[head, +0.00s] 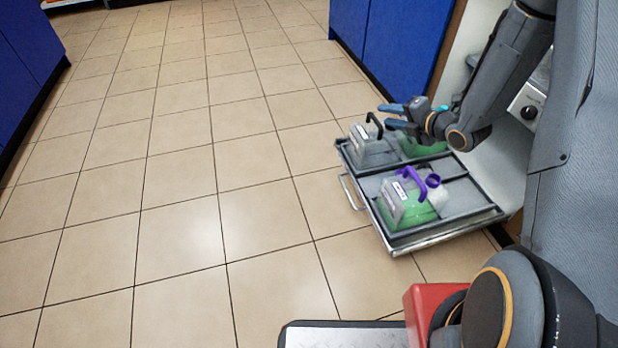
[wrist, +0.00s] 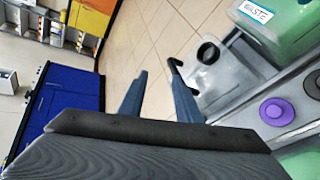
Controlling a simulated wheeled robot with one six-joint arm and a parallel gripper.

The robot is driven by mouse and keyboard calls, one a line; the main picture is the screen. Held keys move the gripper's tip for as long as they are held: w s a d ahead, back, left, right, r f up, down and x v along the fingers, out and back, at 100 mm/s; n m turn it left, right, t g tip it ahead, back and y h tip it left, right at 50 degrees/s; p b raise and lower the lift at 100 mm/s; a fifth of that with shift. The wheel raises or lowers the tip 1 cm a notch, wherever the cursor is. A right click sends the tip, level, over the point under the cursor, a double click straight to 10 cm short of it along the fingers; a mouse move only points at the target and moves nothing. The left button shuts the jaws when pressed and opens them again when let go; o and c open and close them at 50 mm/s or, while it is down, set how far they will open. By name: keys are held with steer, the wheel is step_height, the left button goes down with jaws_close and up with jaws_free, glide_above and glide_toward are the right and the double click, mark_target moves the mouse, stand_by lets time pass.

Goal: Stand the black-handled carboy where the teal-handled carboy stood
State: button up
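The black-handled carboy (head: 368,152) stands in the back left part of a pulled-out tray (head: 445,236) in the head view. It looks clear, with a pale label. My gripper (head: 384,115) is above and beside its black handle (head: 375,124), fingers pointing left. In the wrist view my gripper (wrist: 160,82) has its two blue fingers apart with nothing clearly between them. The black handle (wrist: 175,68) shows at the right finger's tip, partly hidden; I cannot tell whether they touch. A teal bit (head: 441,108) shows behind my gripper; what it belongs to is hidden.
A purple-handled carboy (head: 408,208) with green liquid stands at the tray's front. Another green carboy (head: 422,149) is at the back right, partly under my arm. A "WASTE" label (wrist: 257,12) shows in the wrist view. Blue cabinets (head: 400,45) stand behind; tiled floor (head: 190,200) is clear leftward.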

steer(key=s+a+r+m+g+h, duration=0.2)
steer(key=a+r+m+h, duration=0.2)
steer(key=a+r+m, duration=0.45)
steer(key=s+a+r+m+g+h, duration=0.1)
steer(key=s+a+r+m+g, duration=0.1)
steer(key=s+a+r+m, duration=0.5)
steer(key=s+a+r+m+g, duration=0.1)
steer(key=s+a+m+g, duration=0.1)
steer(key=s, duration=0.9)
steer(key=s+a+r+m+g, duration=0.2)
steer(key=s+a, duration=0.1)
steer(key=s, duration=0.9)
steer(key=s+a+r+m+g, duration=0.2)
steer(key=s, duration=0.9)
steer(key=shift+s+a+g, duration=0.2)
steer(key=shift+a+g, duration=0.15)
steer(key=shift+g, duration=0.05)
steer(key=shift+r+p, duration=0.6)
steer(key=shift+r, duration=0.1)
